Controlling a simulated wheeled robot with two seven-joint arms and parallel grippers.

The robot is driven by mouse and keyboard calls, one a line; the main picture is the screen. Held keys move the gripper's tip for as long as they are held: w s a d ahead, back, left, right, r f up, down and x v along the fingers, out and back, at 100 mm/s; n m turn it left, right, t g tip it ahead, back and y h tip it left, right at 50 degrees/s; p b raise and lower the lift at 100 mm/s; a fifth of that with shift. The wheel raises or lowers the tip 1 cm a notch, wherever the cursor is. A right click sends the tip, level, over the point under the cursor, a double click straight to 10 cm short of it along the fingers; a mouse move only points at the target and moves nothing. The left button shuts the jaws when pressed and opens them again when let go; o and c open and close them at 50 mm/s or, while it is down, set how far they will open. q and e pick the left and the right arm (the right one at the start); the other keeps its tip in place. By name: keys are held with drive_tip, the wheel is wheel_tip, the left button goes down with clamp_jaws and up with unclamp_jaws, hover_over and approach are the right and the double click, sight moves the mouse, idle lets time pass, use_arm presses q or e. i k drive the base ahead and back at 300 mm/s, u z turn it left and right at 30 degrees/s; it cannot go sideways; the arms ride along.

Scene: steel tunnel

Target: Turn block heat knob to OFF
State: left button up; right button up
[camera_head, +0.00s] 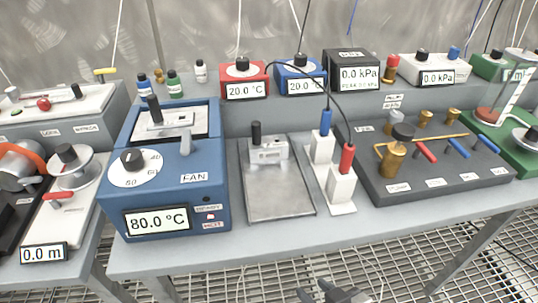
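A blue block heater (168,211) stands at the left end of the middle bench, with a lit display reading 80.0 °C. On its sloping top is a black knob (131,157) on a white round dial with numbers such as 40 and 60. I cannot tell which mark the knob points at, and an OFF mark is too small to read. My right gripper (315,291) shows only at the bottom edge, in front of the bench and well to the right of the knob. Its dark fingertips look apart, with nothing between them. My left gripper is not in view.
A metal plate (279,193), a white stand with red and blue plugs (341,186) and a dark valve panel (440,185) stand to the right. Red (245,80) and blue 20.0 °C boxes are behind.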

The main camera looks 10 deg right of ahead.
sight(132, 159)
drive_tip(key=u, duration=0.35)
drive_tip(key=k, duration=0.5)
drive_tip(key=u, duration=1.1)
drive_tip(key=i, duration=0.65)
drive_tip(key=z, duration=1.45)
